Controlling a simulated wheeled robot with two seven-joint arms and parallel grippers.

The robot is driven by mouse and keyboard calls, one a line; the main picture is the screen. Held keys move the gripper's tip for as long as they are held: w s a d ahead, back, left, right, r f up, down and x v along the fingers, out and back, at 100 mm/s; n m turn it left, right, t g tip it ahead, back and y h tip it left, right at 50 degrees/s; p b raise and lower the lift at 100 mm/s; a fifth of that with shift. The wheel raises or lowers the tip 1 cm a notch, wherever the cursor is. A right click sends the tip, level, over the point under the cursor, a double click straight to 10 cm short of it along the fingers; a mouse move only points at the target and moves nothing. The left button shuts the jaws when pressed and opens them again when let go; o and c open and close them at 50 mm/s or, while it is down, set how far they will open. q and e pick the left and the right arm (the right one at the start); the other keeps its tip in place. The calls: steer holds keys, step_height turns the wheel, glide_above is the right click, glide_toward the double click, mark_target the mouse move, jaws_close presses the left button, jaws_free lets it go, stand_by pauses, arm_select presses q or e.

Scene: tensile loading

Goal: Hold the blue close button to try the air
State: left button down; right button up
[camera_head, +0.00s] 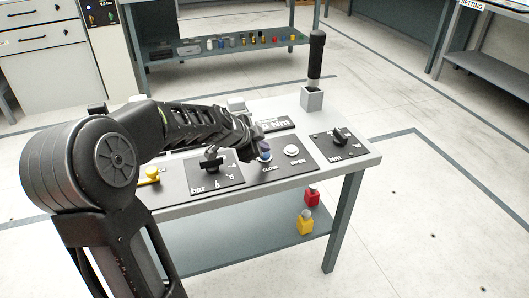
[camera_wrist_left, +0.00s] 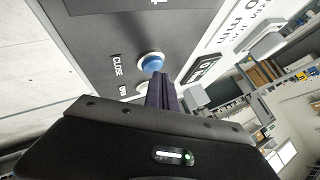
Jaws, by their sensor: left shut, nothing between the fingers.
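The blue close button (camera_head: 264,147) sits on a dark panel plate marked CLOSE on the bench. It also shows in the left wrist view (camera_wrist_left: 152,62), a blue cap in a pale ring. My left gripper (camera_head: 254,144) is at the button's left side in the head view, its fingers shut and empty. In the left wrist view the closed fingertips (camera_wrist_left: 160,80) are right by the button's edge. I cannot tell whether they touch it. The white open button (camera_head: 291,150) is to the right of the blue one, partly hidden by the fingers in the wrist view.
A bar selector knob (camera_head: 211,158) and a yellow-handled part (camera_head: 152,174) lie left. An Nm knob (camera_head: 340,134) is right, with a black-handled tool upright in a holder (camera_head: 312,98) behind.

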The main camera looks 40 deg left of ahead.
arm_select(q)
steer(key=shift+r, duration=0.5)
steer(key=shift+r, duration=0.1)
steer(key=shift+r+p, duration=1.85)
steer(key=shift+r, duration=0.55)
steer(key=shift+f, duration=0.1)
